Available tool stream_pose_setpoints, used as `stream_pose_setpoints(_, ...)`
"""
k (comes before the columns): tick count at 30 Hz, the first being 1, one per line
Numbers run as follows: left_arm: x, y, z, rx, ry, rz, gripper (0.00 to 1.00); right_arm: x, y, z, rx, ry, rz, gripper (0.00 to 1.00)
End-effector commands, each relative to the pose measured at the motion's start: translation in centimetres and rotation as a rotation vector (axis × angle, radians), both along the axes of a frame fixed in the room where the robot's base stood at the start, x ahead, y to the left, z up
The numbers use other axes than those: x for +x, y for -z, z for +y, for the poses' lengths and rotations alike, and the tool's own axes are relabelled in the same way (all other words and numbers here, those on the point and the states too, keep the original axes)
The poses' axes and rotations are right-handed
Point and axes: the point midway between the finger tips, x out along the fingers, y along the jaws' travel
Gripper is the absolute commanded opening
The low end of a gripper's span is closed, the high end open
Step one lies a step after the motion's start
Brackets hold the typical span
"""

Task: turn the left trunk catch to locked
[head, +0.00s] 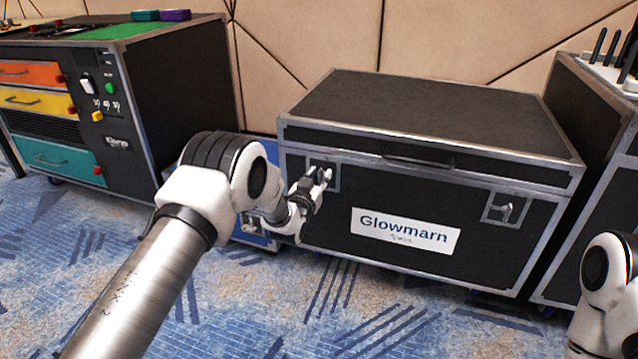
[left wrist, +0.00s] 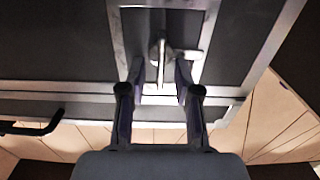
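The black trunk (head: 430,120) with metal edges stands closed, with a "Glowmarn" label on its front. My left gripper (head: 322,176) is at its left catch, which the gripper mostly hides in the head view. In the left wrist view the left catch (left wrist: 161,62) shows a thin metal lever on a bright plate. The two fingers of my left gripper (left wrist: 158,82) are apart, one on each side of the lever, with gaps visible. The right catch (head: 505,209) sits in its recessed plate. My right gripper is out of view.
A cabinet (head: 185,90) with orange, yellow and teal drawers stands at the left. A blue case (head: 255,240) is low behind my left arm. Another dark case (head: 585,140) stands close on the right. The carpet in front is clear.

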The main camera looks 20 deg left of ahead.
Motion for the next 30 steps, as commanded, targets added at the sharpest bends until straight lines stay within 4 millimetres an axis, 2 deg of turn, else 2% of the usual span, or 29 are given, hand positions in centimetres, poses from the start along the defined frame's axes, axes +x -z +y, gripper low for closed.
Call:
stream_pose_setpoints(6, 0.09, -0.04, -0.03, 0.000, 0.000, 0.002, 0.32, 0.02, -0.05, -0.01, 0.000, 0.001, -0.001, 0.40)
stream_pose_setpoints(9, 0.08, -0.03, -0.03, 0.000, 0.000, 0.002, 0.00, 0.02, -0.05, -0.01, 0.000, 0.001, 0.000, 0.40)
stream_pose_setpoints(23, 0.13, -0.18, -0.04, 0.012, 0.000, -0.001, 0.00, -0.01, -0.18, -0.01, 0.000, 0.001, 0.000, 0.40)
stream_pose_setpoints(30, 0.13, -0.33, -0.16, 0.094, 0.000, -0.004, 0.00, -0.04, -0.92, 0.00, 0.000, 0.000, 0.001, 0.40)
